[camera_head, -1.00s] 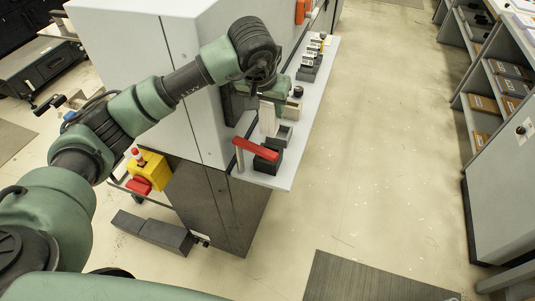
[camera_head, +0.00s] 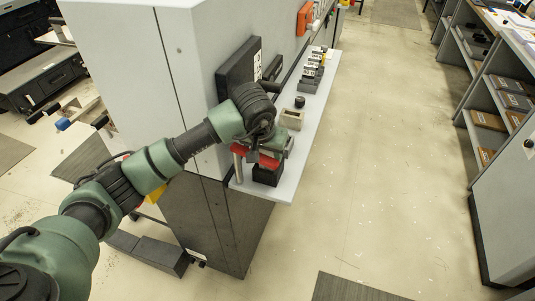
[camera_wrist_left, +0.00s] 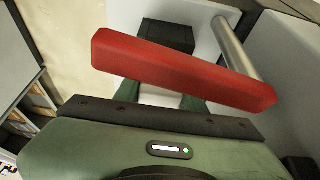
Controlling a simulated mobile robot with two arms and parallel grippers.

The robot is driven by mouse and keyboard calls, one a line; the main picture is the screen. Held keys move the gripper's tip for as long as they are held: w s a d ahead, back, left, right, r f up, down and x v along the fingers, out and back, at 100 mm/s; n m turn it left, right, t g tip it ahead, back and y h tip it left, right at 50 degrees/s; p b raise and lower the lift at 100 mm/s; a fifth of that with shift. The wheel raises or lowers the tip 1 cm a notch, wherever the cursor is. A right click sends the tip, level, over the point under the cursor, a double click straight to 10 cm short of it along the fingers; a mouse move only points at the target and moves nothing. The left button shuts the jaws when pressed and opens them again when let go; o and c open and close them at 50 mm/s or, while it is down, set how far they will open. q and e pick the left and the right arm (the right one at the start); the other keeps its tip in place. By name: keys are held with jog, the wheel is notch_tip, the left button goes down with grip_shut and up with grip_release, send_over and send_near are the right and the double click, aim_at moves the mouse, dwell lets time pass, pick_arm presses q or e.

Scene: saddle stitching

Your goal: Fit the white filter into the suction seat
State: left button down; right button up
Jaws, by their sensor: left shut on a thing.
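My left gripper (camera_head: 272,156) is low over the near end of the shelf, beside the red bar (camera_head: 241,149). In the left wrist view the red bar (camera_wrist_left: 180,70) crosses in front of the fingers (camera_wrist_left: 160,103) and hides their tips. A small piece of the white filter (camera_wrist_left: 160,98) shows between the fingers; the rest is hidden. A black block (camera_head: 266,175) stands below the gripper and also shows in the wrist view (camera_wrist_left: 167,35). I cannot tell which fixture is the suction seat, or whether the filter touches one. My right gripper is not in view.
A metal post (camera_head: 238,166) stands by the red bar. A beige open box (camera_head: 291,119), a black knob (camera_head: 299,102) and several dark blocks (camera_head: 310,75) line the shelf (camera_head: 308,135). The grey cabinet (camera_head: 130,70) borders it at left.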

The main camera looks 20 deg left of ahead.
pick_arm(q)
jog(key=c, duration=0.9)
grip_release()
jog(key=shift+o, duration=0.2)
jog(key=b+v, duration=0.2)
jog(key=v, duration=1)
jog(key=shift+s, duration=0.1)
